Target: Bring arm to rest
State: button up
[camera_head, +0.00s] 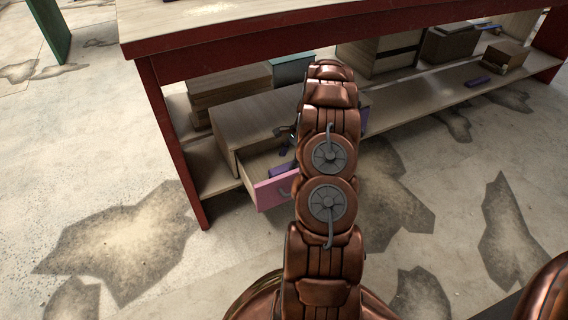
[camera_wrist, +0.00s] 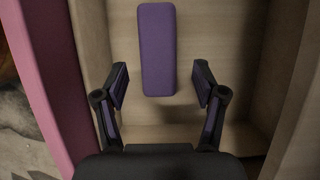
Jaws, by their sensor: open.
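My copper-coloured arm (camera_head: 328,180) reaches out over an open drawer under the workbench. My gripper (camera_wrist: 160,82) is open and empty in the wrist view, its two purple-padded fingers apart above the drawer's inside. A purple block (camera_wrist: 157,48) lies on the drawer floor just beyond the fingertips, between their lines; I see no finger touching it. The drawer has a pink front (camera_head: 272,191), which also shows along the left of the wrist view (camera_wrist: 52,90). In the head view the arm hides most of my gripper.
The red-framed workbench (camera_head: 230,42) overhangs the drawer unit (camera_head: 245,115). A red leg (camera_head: 178,150) stands left of the drawer. The patched concrete floor (camera_head: 120,245) in front is clear.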

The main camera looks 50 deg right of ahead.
jog(key=shift+v, duration=1)
jog(key=s+a+r+n+g+p, duration=0.1)
jog(key=s+a+r+n+p, duration=0.3)
jog(key=a+r, duration=0.75)
jog(key=a+r+n+g+p, duration=0.1)
jog(key=a+r+n+p, duration=0.2)
jog(key=a+r+p, duration=0.8)
jog(key=s+a+r+n+g+p, duration=0.1)
jog(key=s+a+r+n, duration=0.2)
jog(key=a+r, duration=0.9)
jog(key=s+a+r+n+h+p, duration=0.2)
jog(key=s+r+n+p, duration=0.4)
jog(key=s+r+p, duration=0.5)
jog(key=s+a+r+n+h+p, duration=0.2)
jog(key=s+a+r+n+p, duration=0.2)
jog(key=s+r+p, duration=0.7)
notch_tip(320, 180, up, 8)
jog(key=shift+s+r+n+p, duration=0.15)
jog(key=shift+n+p, duration=0.3)
jog(key=shift+n, duration=0.45)
